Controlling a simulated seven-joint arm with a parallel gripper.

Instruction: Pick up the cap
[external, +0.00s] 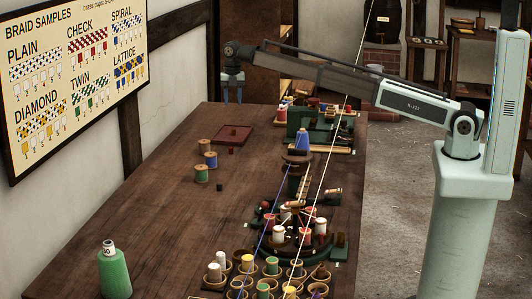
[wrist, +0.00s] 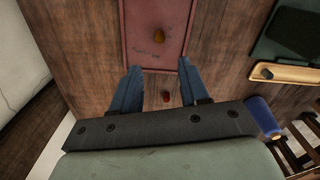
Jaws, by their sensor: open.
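A small dark red piece, which may be the cap, lies on the wooden table just in front of a flat red tray (external: 245,128). The piece shows in the external view (external: 231,151) and the wrist view (wrist: 166,97); it is too small to identify surely. My gripper (external: 232,98) is raised above the far left of the table, fingers down. In the wrist view my gripper (wrist: 160,70) is open and empty. The red piece appears between its blue fingers, below and apart from them. A small amber object (wrist: 159,36) sits on the tray.
Several thread spools (external: 201,174) and a small dark block (external: 220,187) stand left of the rope machinery. A blue cone (external: 302,140) and taut cords are to the right. A green bottle (external: 115,272) stands at the near left. The table's left middle is clear.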

